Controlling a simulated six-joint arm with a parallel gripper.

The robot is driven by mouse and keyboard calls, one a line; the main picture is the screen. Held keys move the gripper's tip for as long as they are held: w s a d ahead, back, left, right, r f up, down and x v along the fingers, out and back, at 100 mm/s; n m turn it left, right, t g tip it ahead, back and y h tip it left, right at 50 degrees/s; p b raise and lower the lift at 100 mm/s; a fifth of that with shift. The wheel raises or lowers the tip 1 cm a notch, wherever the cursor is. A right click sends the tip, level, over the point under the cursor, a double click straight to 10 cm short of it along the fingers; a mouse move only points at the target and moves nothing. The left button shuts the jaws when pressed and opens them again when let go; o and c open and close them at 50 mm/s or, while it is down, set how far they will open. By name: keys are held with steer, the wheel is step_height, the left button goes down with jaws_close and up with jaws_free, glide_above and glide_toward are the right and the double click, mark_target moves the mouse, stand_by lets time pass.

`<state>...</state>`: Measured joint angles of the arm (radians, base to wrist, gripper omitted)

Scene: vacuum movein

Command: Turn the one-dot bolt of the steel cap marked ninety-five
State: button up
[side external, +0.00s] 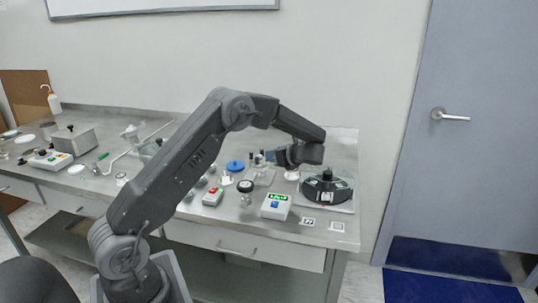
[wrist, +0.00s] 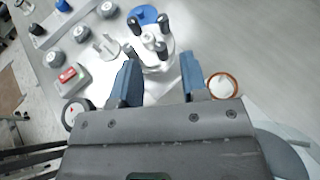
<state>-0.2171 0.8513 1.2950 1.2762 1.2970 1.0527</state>
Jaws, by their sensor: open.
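In the wrist view, a round pale metal cap (wrist: 150,62) carries several dark upright bolts (wrist: 161,50). It lies just beyond and between my fingertips. I cannot read a ninety-five marking or make out dots on the bolts. My gripper (wrist: 158,66) is open, with its two blue fingers apart and nothing visibly held between them. In the side view my gripper (side external: 292,157) hangs above the right part of the bench, left of and above a black round device (side external: 327,187). Small parts behind the gripper there are partly hidden and too small to identify.
Several grey knobs (wrist: 82,34) and a red-switch box (wrist: 70,78) stand left of the cap. A blue disc (wrist: 143,15) lies beyond it, and an orange-rimmed white cup (wrist: 222,85) sits right. A box with a green display (side external: 275,206) stands near the front edge.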

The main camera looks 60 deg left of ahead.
mark_target(259, 159)
steer(key=shift+x, duration=2.3)
steer(key=shift+r, duration=0.1)
jaws_close()
